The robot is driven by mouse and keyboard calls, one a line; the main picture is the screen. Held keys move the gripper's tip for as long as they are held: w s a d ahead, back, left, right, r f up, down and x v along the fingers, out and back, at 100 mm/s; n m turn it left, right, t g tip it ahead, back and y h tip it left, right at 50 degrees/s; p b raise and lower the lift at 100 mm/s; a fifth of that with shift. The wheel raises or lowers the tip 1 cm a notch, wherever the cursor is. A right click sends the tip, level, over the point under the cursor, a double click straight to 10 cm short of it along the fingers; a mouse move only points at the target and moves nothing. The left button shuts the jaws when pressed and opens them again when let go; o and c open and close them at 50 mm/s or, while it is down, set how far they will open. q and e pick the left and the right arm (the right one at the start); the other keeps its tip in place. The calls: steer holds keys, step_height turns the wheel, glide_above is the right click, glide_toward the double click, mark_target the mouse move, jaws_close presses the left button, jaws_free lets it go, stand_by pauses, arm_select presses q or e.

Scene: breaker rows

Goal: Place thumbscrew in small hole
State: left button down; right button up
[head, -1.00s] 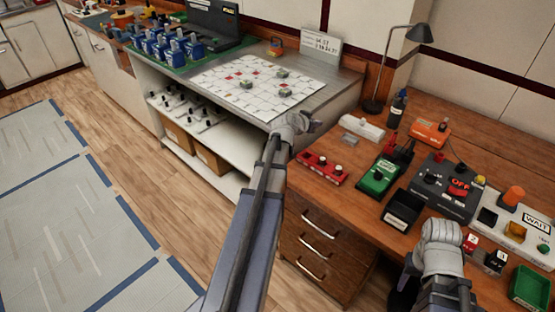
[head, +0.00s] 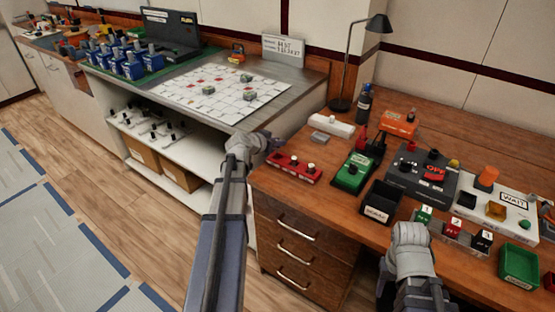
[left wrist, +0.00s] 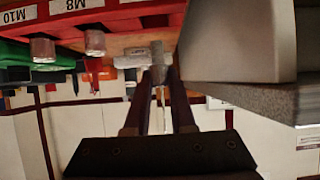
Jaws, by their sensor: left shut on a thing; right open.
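A red block (head: 288,167) with silver knurled thumbscrew heads on top lies at the left front edge of the wooden desk. In the left wrist view, upside down, the red block (left wrist: 122,12) shows M10 and M8 labels and two silver heads (left wrist: 95,42). My left gripper (head: 270,141) is just left of and behind the block, above the desk edge. It is shut on a small silver thumbscrew (left wrist: 158,55), apart from the block. The small hole cannot be made out. My right gripper (head: 412,232) is open and empty, above the desk's front.
A white box (head: 331,124), a green device (head: 354,172), a black bin (head: 378,203) and a dark panel (head: 425,170) with an OFF label stand on the desk. A lamp (head: 350,75) stands behind. A bench with a white grid sheet (head: 215,100) is at left.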

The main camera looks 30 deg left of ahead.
mark_target(277, 151)
arm_select(q)
steer(key=shift+f, duration=0.2)
step_height(277, 151, down, 4)
steer(key=b, duration=0.3)
steer(key=shift+b, duration=0.4)
steer(key=shift+r, duration=0.2)
steer(key=shift+f, duration=0.1)
steer(key=c, duration=1.2)
jaws_free()
steer(key=shift+f, duration=0.15)
steer(key=o, duration=0.4)
steer(key=shift+o, duration=0.2)
